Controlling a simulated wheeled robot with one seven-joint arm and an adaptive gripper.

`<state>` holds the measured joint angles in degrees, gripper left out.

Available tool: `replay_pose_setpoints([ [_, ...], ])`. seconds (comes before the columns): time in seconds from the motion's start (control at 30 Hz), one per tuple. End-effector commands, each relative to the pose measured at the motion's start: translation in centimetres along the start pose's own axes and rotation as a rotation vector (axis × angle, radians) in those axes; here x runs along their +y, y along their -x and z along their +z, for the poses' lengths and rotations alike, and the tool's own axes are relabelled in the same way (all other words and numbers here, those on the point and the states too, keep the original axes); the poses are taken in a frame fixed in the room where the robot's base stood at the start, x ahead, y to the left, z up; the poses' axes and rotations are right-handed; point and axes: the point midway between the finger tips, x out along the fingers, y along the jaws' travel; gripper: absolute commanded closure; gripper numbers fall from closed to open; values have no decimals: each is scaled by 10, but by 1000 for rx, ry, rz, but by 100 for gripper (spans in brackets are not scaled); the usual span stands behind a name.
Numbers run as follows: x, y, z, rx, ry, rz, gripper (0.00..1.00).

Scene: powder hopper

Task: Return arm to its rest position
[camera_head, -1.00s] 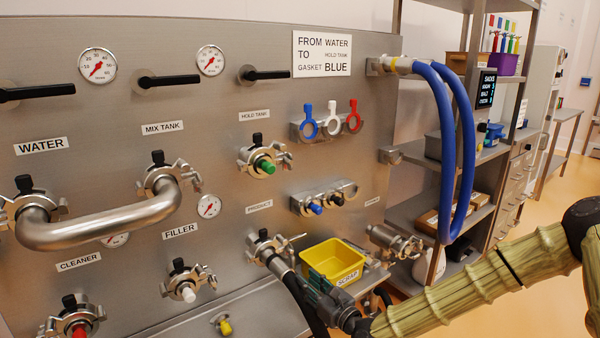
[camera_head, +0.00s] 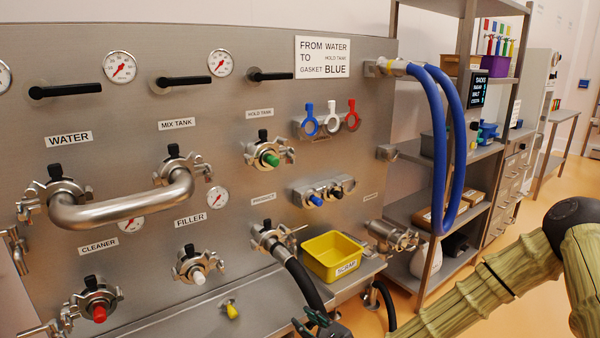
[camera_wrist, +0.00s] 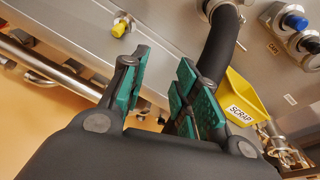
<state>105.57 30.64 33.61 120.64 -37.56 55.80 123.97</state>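My gripper (camera_head: 312,324) is at the bottom edge of the head view, in front of the panel and below the yellow SCRAP bin (camera_head: 333,256). My arm reaches it from the right. In the wrist view my gripper (camera_wrist: 160,92) has its green-padded fingers apart, with nothing seen between them. A black hose (camera_wrist: 220,42) passes just beyond the right finger, and the SCRAP bin (camera_wrist: 243,98) is to the right of it. I cannot tell whether the finger touches the hose.
A steel panel carries a bent pipe (camera_head: 125,207) joining WATER and MIX TANK, plus capped ports and valve handles. The black hose (camera_head: 303,283) hangs from the PRODUCT port. A blue hose (camera_head: 440,150) loops beside shelves (camera_head: 400,205) at right. Orange floor (camera_head: 530,222) lies open at right.

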Motion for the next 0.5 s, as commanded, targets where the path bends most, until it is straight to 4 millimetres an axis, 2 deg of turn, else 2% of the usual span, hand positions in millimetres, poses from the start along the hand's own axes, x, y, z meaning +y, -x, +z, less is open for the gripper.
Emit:
replay_pose_setpoints([
  [0.17, 42, 18, -42, 112, 179, 79, 70],
  [0.27, 71, 36, -74, 190, 324, 154, 70],
  [0.5, 129, 96, -146, 346, 684, 377, 70],
])
